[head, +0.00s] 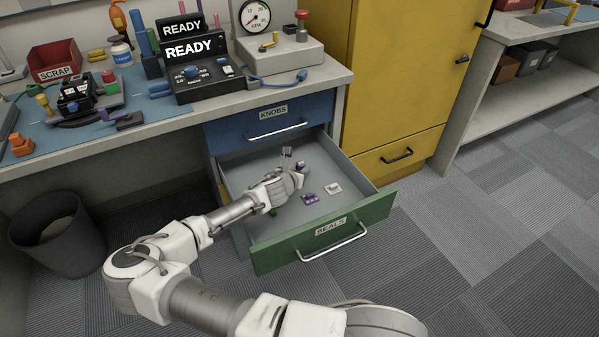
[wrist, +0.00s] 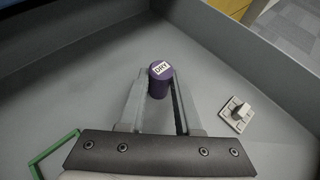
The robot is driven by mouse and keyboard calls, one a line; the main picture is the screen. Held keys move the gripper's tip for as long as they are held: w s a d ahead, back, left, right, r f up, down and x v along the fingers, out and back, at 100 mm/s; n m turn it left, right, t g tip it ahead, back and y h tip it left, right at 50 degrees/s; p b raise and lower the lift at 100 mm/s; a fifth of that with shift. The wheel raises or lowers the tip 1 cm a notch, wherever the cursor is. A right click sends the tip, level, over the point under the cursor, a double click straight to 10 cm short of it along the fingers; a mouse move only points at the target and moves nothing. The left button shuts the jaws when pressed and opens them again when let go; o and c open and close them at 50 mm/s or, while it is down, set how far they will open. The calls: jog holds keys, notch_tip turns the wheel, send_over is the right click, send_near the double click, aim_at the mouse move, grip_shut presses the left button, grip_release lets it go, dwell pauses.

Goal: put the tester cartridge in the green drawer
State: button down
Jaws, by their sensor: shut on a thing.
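The green drawer (head: 290,243), labelled SEALS, is pulled out below the blue KNOBS drawer. My gripper (wrist: 158,98) is shut on a purple cartridge (wrist: 160,84) with a white DRY label on its top. The cartridge sits between the fingertips, inside the outline of the open drawer; a bit of purple also shows beside my gripper in the head view (head: 300,165). I cannot tell whether the cartridge touches the drawer floor.
A white piece (head: 333,188) with a knob and a purple piece (head: 310,198) lie in the drawer, right of and in front of my gripper. A green item (head: 274,211) shows beside my arm. The bench (head: 180,118) holds a READY tester (head: 195,50). A bin (head: 60,235) stands left.

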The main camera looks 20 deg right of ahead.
jog(key=c, duration=0.6)
grip_release()
